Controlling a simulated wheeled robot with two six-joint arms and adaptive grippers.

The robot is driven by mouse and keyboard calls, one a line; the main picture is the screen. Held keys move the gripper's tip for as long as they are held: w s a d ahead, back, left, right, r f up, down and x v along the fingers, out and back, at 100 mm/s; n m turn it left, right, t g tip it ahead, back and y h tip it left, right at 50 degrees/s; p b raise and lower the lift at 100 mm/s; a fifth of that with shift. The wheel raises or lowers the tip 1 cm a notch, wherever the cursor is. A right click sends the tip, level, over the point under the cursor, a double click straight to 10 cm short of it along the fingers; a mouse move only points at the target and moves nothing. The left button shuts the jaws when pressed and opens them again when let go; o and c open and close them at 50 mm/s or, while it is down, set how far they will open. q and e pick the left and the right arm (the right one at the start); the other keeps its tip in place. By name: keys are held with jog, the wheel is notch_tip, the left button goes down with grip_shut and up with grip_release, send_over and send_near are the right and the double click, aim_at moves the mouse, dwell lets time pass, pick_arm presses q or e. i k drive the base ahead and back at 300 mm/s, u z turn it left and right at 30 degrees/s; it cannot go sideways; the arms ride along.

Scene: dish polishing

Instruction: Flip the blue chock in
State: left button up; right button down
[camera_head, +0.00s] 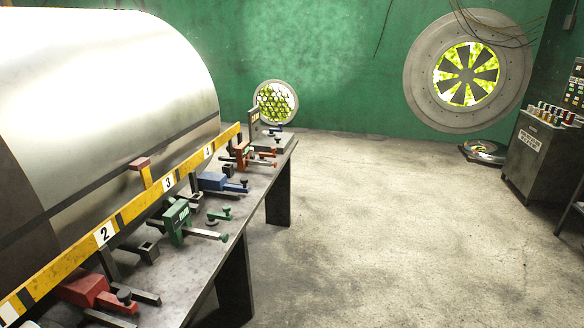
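A blue chock (213,181) sits on the long metal bench (262,193), between the green and orange-red devices. It is a blue block with a bar and a dark knob that point right, toward the bench's front edge. It lies low, beside the yellow rail. Its far side and the way it is fixed to the bench are too small to tell. Neither of my grippers shows in the head view.
A large shiny metal drum (120,80) stands behind the yellow numbered rail (75,253). Green (175,220), red (85,288) and orange-red (242,153) devices share the bench. A grey cabinet (540,165) stands at right. The concrete floor (380,230) between is clear.

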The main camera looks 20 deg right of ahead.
aim_at(218, 181)
jog(key=z, duration=0.5)
jog(key=i, duration=0.75)
jog(key=z, duration=1.05)
jog(key=i, duration=2)
jog(key=u, duration=0.8)
